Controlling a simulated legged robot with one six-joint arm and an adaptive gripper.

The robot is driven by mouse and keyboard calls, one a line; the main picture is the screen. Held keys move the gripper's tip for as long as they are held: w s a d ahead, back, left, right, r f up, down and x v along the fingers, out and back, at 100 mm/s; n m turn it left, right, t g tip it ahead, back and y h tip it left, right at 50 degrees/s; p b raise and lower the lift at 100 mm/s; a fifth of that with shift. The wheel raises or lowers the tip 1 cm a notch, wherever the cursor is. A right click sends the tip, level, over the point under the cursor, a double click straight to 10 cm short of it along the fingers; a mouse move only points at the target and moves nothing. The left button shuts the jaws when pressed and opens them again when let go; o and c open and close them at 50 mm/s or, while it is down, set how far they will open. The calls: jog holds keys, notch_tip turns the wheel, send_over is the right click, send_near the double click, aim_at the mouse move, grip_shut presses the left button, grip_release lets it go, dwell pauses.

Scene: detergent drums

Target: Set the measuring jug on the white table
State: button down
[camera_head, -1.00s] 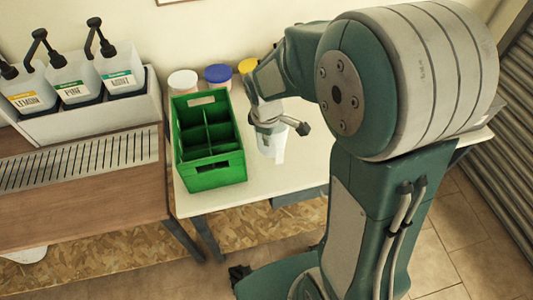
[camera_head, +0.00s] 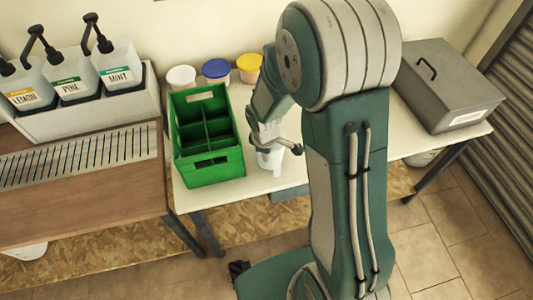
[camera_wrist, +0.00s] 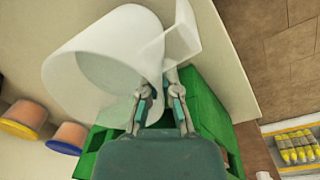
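The measuring jug (camera_wrist: 95,70) is white and translucent. It fills the upper left of the wrist view, with its handle (camera_wrist: 184,38) running down between the fingertips. My gripper (camera_wrist: 160,92) appears shut on the jug at the handle side. In the head view, the jug (camera_head: 269,160) is below my gripper (camera_head: 272,140), over the front part of the white table (camera_head: 232,198), just right of the green crate. The gripper and arm hide part of the jug. I cannot tell whether its base touches the table.
A green divided crate (camera_head: 212,171) stands close to the jug's left. Lidded tubs with white (camera_head: 181,76), blue (camera_head: 215,68) and yellow (camera_head: 249,62) lids stand behind. A grey box (camera_head: 445,85) occupies the table's right end. Pump bottles (camera_head: 73,82) stand at the far left.

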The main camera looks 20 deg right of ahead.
jog(key=c, duration=0.8)
grip_release()
jog(key=shift+f, duration=0.1)
notch_tip(320, 180, up, 12)
jog(key=s+d+r+m+t, duration=0.2)
jog(key=s+r+m+t, duration=0.2)
jog(key=s+r+m, duration=0.6)
jog(key=s+r, duration=0.5)
jog(key=s, duration=0.2)
jog(key=shift+m+t+y, duration=0.3)
jog(key=shift+m+y, duration=0.1)
